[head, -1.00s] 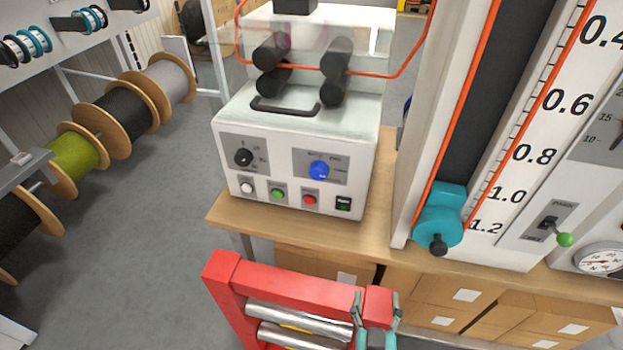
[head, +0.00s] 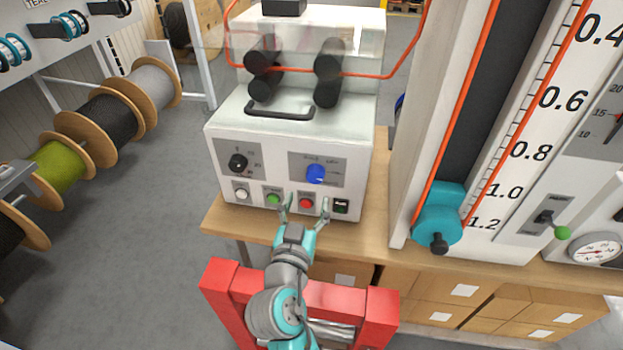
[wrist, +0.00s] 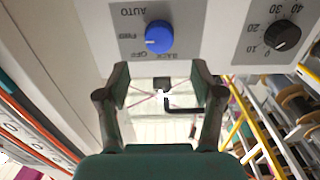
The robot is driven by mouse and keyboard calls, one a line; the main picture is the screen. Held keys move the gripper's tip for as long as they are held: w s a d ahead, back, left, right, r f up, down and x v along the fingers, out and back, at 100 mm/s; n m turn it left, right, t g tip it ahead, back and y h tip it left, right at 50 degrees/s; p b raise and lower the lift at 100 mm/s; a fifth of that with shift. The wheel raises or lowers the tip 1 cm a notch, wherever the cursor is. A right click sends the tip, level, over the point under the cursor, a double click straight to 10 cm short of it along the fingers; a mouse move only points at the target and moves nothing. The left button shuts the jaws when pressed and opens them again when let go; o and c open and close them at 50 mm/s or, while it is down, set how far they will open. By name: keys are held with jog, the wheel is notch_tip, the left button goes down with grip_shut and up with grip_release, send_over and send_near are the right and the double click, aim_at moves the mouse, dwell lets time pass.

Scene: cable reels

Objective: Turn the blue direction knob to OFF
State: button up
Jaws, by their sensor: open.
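The blue direction knob (head: 316,174) is on the right plate of the white machine's front panel. In the wrist view the knob (wrist: 159,37) sits near the top centre, with AUTO, FWD, OFF and BACK printed around it. A pale mark on it seems to face the FWD side, but is too small to be sure. My gripper (head: 304,208) is open and empty, in front of the panel and below the knob in the head view. In the wrist view its fingers (wrist: 161,88) stand apart, clear of the knob.
A black knob (head: 238,163) is left of the blue one. White, green and red (head: 306,203) buttons and a black switch (head: 341,206) line the panel's lower edge, close to my fingers. A red frame (head: 383,310) stands below. A tall gauge column with a teal block (head: 437,222) is at right.

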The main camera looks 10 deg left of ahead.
aim_at(313, 178)
jog(key=w, duration=0.7)
jog(key=shift+w+d, duration=0.15)
jog(key=shift+w, duration=0.15)
jog(key=c, duration=1.1)
jog(key=shift+c, duration=0.2)
jog(key=n, duration=0.4)
jog(key=shift+n, duration=2.4)
jog(key=shift+f, duration=0.1)
